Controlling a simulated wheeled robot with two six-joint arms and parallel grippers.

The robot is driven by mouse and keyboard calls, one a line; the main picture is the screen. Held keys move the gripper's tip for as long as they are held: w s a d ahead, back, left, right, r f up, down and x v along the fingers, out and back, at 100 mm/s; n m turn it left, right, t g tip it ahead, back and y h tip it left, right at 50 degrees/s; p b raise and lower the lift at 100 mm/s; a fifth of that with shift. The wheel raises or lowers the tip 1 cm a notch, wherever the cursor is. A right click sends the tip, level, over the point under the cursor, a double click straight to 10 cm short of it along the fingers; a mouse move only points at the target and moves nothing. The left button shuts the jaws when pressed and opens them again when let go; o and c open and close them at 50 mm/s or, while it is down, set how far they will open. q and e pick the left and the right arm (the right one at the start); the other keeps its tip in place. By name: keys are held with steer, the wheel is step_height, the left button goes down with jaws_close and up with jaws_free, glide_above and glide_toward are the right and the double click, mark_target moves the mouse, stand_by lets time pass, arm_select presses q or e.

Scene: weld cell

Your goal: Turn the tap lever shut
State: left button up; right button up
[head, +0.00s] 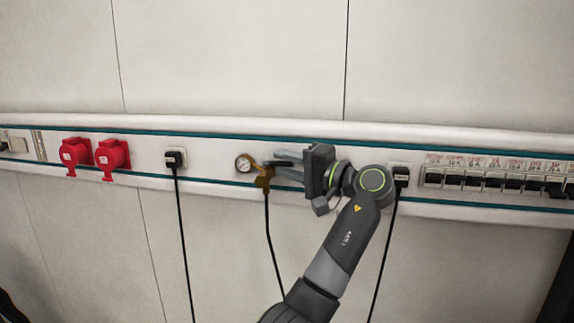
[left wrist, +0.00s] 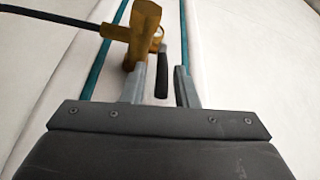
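The brass tap (head: 264,178) sits on the wall rail with a round gauge (head: 243,163) on its left. In the left wrist view the brass tap body (left wrist: 144,35) is ahead of my fingers, and its black lever (left wrist: 162,76) points back toward my gripper. My left gripper (head: 280,164) comes from the right, its fingers reaching to the tap. It is open, with the lever between its fingers (left wrist: 159,88) and a gap visible to the right finger. The left finger's tip overlaps the tap body in this view; I cannot tell whether they touch. My right gripper is not in view.
Two red sockets (head: 112,155) and a black plug (head: 174,159) are on the rail to the left. Another plug (head: 401,175) and a row of breakers (head: 496,183) are to the right. A black hose (head: 269,235) hangs below the tap. The wall above is bare.

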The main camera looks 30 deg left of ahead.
arm_select(q)
steer(key=shift+o, duration=0.3)
steer(key=shift+d+f, duration=0.1)
steer(key=shift+d, duration=0.2)
steer(key=s+d+b, duration=0.2)
steer(key=d+b, duration=0.6)
steer(key=d, duration=0.8)
steer(key=shift+d+f, duration=0.3)
steer(key=shift+d, duration=0.1)
